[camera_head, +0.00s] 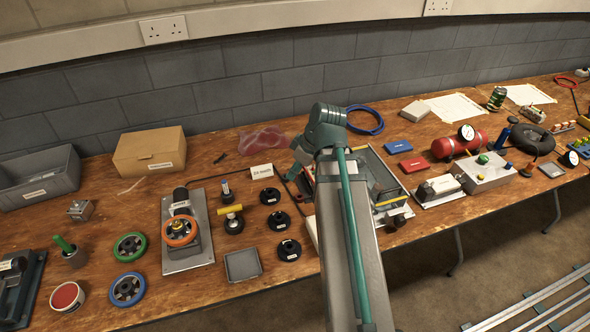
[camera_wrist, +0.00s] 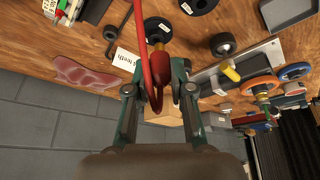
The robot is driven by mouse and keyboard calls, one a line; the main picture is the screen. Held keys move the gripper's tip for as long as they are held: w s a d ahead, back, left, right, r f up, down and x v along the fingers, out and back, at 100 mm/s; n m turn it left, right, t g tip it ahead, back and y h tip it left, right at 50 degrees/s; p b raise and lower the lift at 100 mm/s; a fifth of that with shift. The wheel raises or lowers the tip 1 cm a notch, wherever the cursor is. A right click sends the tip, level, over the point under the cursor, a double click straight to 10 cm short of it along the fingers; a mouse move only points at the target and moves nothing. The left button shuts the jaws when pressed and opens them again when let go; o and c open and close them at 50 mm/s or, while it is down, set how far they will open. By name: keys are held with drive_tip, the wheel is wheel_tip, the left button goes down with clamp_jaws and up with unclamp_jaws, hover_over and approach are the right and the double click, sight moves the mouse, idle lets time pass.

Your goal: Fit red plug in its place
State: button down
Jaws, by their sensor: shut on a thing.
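A red plug (camera_wrist: 160,66) with a red cable (camera_wrist: 140,35) is between the fingers of my gripper (camera_wrist: 159,72) in the wrist view. The gripper is shut on it and holds it above the bench. The cable loops beside the plug and runs up out of the picture. In the head view my gripper (camera_head: 298,160) is over the middle of the bench, by the white label card (camera_head: 262,171), and my arm hides the plug. No socket for the plug can be made out; my arm covers part of the grey-framed unit (camera_head: 397,178).
Several black discs (camera_head: 267,196) stand left of my arm. A cardboard box (camera_head: 150,150) and a grey bin (camera_head: 40,178) are at the back left. A blue cable coil (camera_head: 365,120) lies behind.

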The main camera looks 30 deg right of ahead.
drive_tip(key=shift+s+r+p, duration=0.1)
drive_tip(key=shift+r+p, duration=0.05)
drive_tip(key=shift+p, duration=0.25)
drive_tip(key=p, duration=0.5)
hover_over(297, 195)
drive_tip(key=s, duration=0.1)
wheel_tip(297, 195, down, 6)
drive_tip(key=shift+s+d+f+b, duration=0.1)
drive_tip(key=shift+d+f+b, duration=0.1)
drive_tip(key=shift+f+b, duration=0.75)
drive_tip(key=shift+d+f+b, duration=0.2)
drive_tip(key=shift+f+b, duration=0.15)
drive_tip(key=shift+f, duration=1.05)
drive_tip(key=shift+f+b, duration=0.85)
drive_tip(key=shift+f, duration=0.4)
drive_tip(key=c, duration=0.9)
unclamp_jaws()
drive_tip(key=shift+c, duration=0.2)
drive_tip(key=shift+r, duration=0.1)
drive_tip(key=v, duration=1.2)
